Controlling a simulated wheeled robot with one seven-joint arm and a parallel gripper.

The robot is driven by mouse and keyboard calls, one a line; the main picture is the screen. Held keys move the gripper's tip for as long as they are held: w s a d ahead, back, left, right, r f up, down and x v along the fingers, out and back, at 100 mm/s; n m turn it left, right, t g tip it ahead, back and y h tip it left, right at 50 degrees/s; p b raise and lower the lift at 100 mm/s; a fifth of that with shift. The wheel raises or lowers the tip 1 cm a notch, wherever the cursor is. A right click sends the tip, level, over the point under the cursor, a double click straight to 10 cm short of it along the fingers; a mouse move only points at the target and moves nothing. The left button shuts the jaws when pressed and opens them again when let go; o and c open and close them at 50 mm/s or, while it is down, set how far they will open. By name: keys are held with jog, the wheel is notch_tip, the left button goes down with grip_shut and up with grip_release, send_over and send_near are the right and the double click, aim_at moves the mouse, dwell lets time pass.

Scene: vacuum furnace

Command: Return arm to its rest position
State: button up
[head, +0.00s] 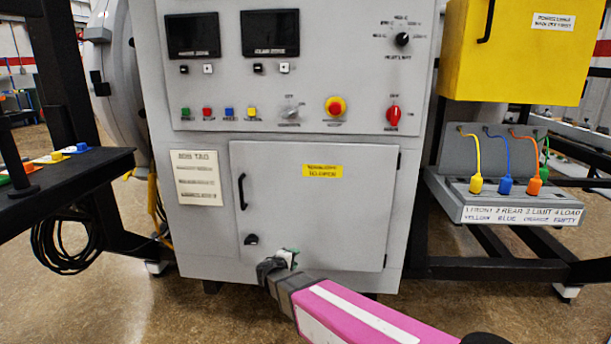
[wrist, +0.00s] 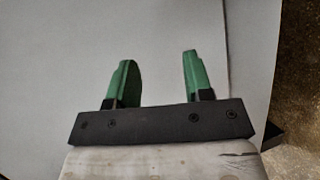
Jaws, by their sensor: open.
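My gripper (head: 285,260) is in front of the lower part of the grey furnace cabinet (head: 410,165) in the head view, near the bottom of its closed door (head: 330,225). My pink and white arm link reaches in from the lower right. In the wrist view the two green fingers of my gripper (wrist: 156,80) stand apart with nothing between them. Whether the fingertips touch the panel cannot be told.
A grey box with coloured plugs (head: 510,200) stands on a black frame at right, below a yellow cabinet (head: 515,50). Floor (head: 200,310) shows clear in front.

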jog(key=s+d+f+m+g, duration=0.1)
jog(key=s+d+m+g, duration=0.25)
jog(key=d, duration=0.65)
jog(key=s+d+f+m+g, duration=0.1)
jog(key=s+d+m+g, duration=0.3)
jog(key=d, duration=0.5)
jog(key=s+d+m+g+y, duration=0.4)
jog(key=s+d+g+y, duration=0.1)
jog(key=s+d+y, duration=0.2)
jog(key=shift+s+r+m, duration=0.35)
jog(key=shift+s+r, duration=0.1)
jog(key=shift+s, duration=0.45)
jog(key=shift+g, duration=0.25)
